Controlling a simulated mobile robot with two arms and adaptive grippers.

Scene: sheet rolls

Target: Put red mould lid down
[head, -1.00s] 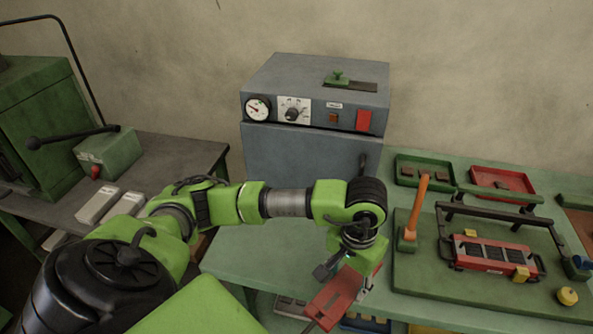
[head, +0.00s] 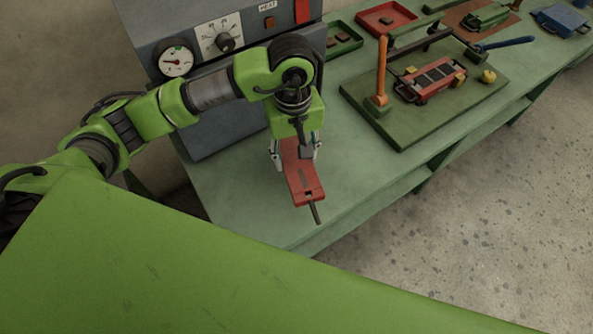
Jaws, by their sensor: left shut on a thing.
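The red mould lid (head: 305,187) is a flat red plate with a thin dark handle sticking out at its near end. My left gripper (head: 296,158) points down over the lid's far part, with a finger on each side, and is shut on it. The lid is over the bare green bench top (head: 350,180), close to the bench's near edge. I cannot tell whether it touches the bench. The red mould body (head: 432,80) with dark cavities and yellow blocks sits on a green board to the right. My right gripper is not in view.
The grey press (head: 205,75) with dials stands behind my left arm. The green board (head: 425,125) carries an upright orange-handled lever (head: 381,70) and a yellow knob (head: 488,76). Red (head: 386,19) and green (head: 343,40) trays lie at the back. The bench between lid and board is clear.

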